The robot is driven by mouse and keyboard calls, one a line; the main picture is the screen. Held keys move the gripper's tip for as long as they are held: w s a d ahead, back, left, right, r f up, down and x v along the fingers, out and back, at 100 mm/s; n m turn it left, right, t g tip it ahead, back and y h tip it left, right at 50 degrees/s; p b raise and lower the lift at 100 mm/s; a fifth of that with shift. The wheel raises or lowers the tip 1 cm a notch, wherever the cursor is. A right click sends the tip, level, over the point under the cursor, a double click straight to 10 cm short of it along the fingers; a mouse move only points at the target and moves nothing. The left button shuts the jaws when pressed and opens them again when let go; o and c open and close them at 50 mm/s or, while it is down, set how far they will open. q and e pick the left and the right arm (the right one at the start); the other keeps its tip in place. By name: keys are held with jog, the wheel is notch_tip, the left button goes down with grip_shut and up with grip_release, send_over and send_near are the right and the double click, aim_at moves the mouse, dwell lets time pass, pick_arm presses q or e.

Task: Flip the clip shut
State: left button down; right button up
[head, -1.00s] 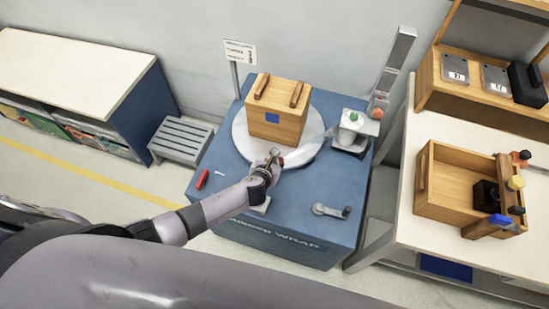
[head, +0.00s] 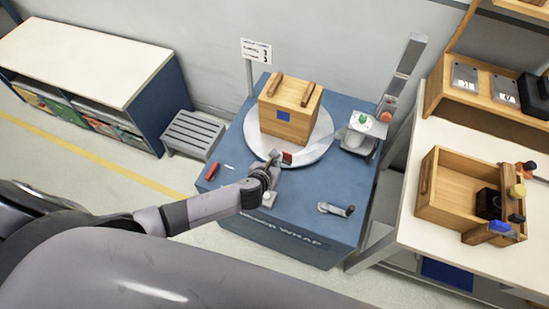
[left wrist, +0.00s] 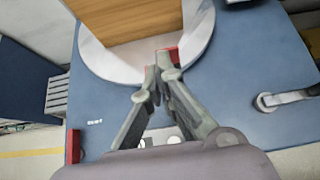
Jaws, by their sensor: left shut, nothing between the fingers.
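A small red part, apparently the clip (head: 287,157), sits at the front rim of the pale round turntable (head: 257,137). In the left wrist view the red clip (left wrist: 173,54) shows just beyond the fingertips, partly hidden by them. I cannot tell whether its flap is up or down. My left gripper (head: 274,157) is shut and empty, just left of the clip; in the left wrist view its fingertips (left wrist: 164,66) meet close to it. Whether they touch is unclear. A wooden box (head: 289,112) stands on the turntable. My right gripper is not in view.
A red piece (head: 211,171) lies at the left of the blue machine top (head: 233,170). A crank-like handle (head: 336,209) is at front right. A roll unit (head: 359,130) and slanted post stand at the right. A bench with a wooden tray (head: 440,202) is further right.

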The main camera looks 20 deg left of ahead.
pick_arm(q)
jog(key=shift+s+d+r, duration=0.1)
jog(key=shift+s+r, duration=0.4)
jog(key=shift+r, duration=0.4)
jog(key=shift+s+d+r, duration=0.1)
jog(key=shift+s+r, duration=0.35)
jog(key=shift+r, duration=0.4)
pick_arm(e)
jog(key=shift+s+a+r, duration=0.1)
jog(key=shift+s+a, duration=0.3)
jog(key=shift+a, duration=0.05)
